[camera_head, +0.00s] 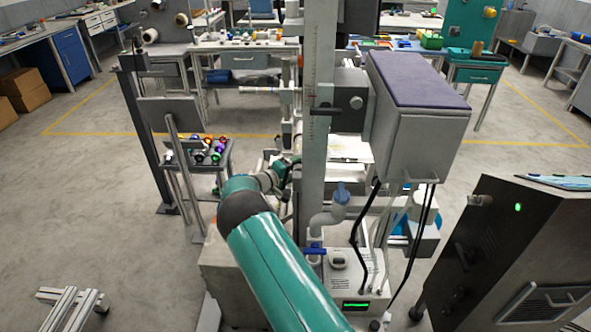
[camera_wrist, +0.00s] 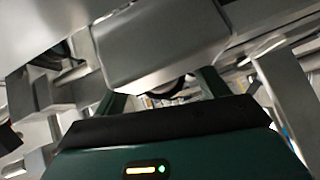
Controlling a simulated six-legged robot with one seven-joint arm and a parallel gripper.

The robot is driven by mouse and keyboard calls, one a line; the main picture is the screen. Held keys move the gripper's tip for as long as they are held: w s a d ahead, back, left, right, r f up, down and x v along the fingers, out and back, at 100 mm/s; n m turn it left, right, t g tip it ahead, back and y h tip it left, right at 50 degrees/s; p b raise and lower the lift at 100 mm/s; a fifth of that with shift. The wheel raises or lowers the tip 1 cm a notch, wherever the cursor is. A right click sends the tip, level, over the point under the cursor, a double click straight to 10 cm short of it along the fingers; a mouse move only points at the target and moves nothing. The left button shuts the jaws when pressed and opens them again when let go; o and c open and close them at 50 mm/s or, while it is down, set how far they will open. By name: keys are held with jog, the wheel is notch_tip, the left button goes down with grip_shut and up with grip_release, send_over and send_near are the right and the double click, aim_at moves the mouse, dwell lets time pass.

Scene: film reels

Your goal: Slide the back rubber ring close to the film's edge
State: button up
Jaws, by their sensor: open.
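My gripper (camera_wrist: 162,92) is open in the wrist view, with one dark green finger on each side of a gap. A dark curved band (camera_wrist: 172,90) shows in that gap, under a grey metal housing; I cannot tell whether it is the back rubber ring. In the head view my teal arm reaches into the machine, and my gripper (camera_head: 287,168) is beside the upright post, partly hidden. A white sheet-like strip (camera_head: 348,147), possibly the film, shows behind the post. The film's edge and the rubber rings cannot be made out clearly.
The tall grey post (camera_head: 318,110) and a grey box with a purple top (camera_head: 418,80) crowd the right of my gripper. A dark cabinet (camera_head: 505,255) stands at the right.

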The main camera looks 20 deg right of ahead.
jog(key=c, duration=1.4)
jog(key=shift+o, duration=0.2)
jog(key=shift+w+d, duration=0.3)
jog(key=shift+w, duration=0.35)
jog(key=shift+w+d, duration=0.25)
jog(key=shift+w, duration=0.4)
jog(key=o, duration=1.4)
jog(key=shift+c, duration=0.2)
jog(key=v, duration=1.3)
jog(key=shift+s+a, duration=0.2)
jog(key=shift+a, duration=0.15)
jog(key=shift+a, duration=0.1)
